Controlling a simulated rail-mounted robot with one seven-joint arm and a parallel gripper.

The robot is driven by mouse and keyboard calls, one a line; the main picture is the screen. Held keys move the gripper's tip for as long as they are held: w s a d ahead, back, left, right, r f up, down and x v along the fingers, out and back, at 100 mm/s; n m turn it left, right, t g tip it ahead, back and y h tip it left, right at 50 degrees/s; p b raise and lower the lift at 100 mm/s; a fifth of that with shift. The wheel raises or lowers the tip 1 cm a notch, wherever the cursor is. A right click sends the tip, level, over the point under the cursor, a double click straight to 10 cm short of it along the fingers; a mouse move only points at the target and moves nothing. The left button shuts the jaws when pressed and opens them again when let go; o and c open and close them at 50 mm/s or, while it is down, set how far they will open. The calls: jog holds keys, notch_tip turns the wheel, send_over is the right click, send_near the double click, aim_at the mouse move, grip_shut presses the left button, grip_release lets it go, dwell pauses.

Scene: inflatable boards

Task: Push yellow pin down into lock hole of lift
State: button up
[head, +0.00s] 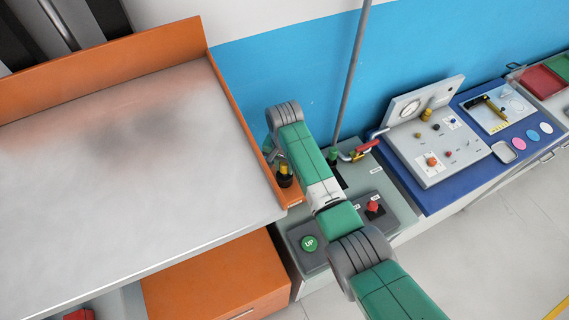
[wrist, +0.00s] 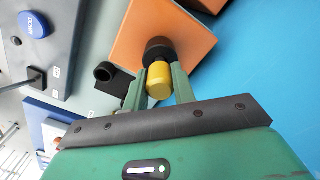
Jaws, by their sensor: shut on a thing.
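The yellow pin (wrist: 159,80) stands in a black collar (wrist: 158,49) on an orange plate of the lift (wrist: 185,40) in the wrist view. The fingers of my gripper (wrist: 160,85) lie on both sides of the pin and are shut on it. In the head view the yellow pin (head: 285,169) and its black base sit at the right corner of the orange-edged lift platform (head: 235,110). My gripper (head: 277,155) is beside it, partly behind my arm. The lock hole is hidden, and I cannot tell how deep the pin sits.
A grey control box with a green UP button (head: 310,243) and a red knob (head: 373,206) lies below my arm. A red-handled valve (head: 365,149) is to the right. A gauge panel (head: 435,140) stands on a blue bench further right. A thin grey pole (head: 353,75) rises behind.

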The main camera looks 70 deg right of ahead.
jog(key=shift+f, duration=0.5)
jog(key=o, duration=1.1)
jog(key=shift+c, duration=0.2)
jog(key=shift+r, duration=0.1)
notch_tip(320, 180, up, 8)
jog(key=shift+f, duration=0.15)
